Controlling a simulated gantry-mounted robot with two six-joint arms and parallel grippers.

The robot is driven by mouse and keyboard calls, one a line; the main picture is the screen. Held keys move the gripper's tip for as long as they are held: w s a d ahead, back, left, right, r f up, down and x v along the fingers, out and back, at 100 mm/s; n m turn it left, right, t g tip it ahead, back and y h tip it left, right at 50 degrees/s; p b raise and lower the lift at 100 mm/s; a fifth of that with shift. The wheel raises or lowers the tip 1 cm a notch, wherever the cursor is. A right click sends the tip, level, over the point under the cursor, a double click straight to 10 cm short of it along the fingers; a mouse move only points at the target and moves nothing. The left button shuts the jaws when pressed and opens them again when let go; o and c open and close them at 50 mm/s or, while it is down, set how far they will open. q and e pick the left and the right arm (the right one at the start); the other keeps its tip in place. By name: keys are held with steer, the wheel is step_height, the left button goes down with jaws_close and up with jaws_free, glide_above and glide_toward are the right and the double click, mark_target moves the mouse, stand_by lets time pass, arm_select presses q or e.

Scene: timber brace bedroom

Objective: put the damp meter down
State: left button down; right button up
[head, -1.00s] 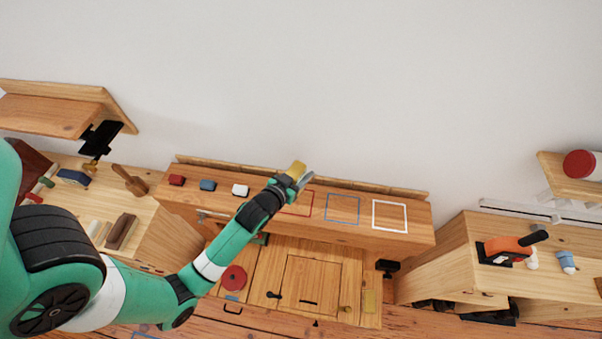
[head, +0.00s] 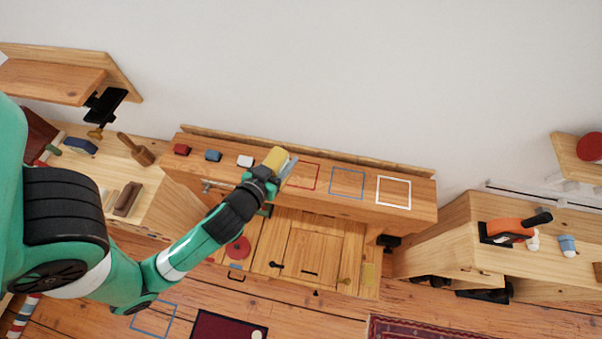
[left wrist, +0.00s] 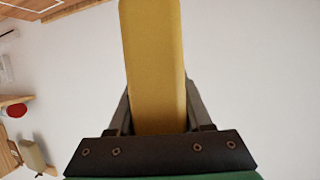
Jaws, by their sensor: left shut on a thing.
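My left gripper (head: 270,172) is shut on a yellow, bar-shaped thing, which I take to be the damp meter (head: 275,156). In the left wrist view the yellow meter (left wrist: 155,65) stands out between the two dark fingers and fills the middle of the picture. In the head view the held meter appears over the long wooden bench (head: 420,215), just left of the red outlined square (head: 303,177). A grey flat part shows beside the gripper. I cannot tell how far above the bench it is. My right gripper is out of view.
Red (head: 181,149), blue (head: 212,156) and white (head: 245,161) blocks sit on the bench left of my gripper. Blue (head: 347,183) and white (head: 394,192) outlined squares on its right are empty. An orange-handled tool (head: 512,229) lies on the right-hand bench.

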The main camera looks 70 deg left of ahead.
arm_select(q)
steer(key=d+m+t+h, duration=0.1)
steer(key=d, duration=0.3)
steer(key=shift+w+a+f+b, duration=1.1)
steer(key=shift+w+a+f, duration=0.55)
steer(key=shift+f, duration=0.6)
steer(key=shift+w+a+f+b, duration=1.1)
steer(key=shift+w+a+f, duration=0.5)
steer(key=shift+f, duration=0.7)
steer(key=shift+w+a+f+b, duration=1.1)
steer(key=shift+w+a+f, duration=0.3)
steer(key=shift+a+f, duration=0.65)
steer(key=shift+d+f, duration=0.15)
steer(key=shift+d, duration=0.05)
steer(key=shift+f, duration=0.2)
steer(key=shift+c, duration=1.6)
jaws_free()
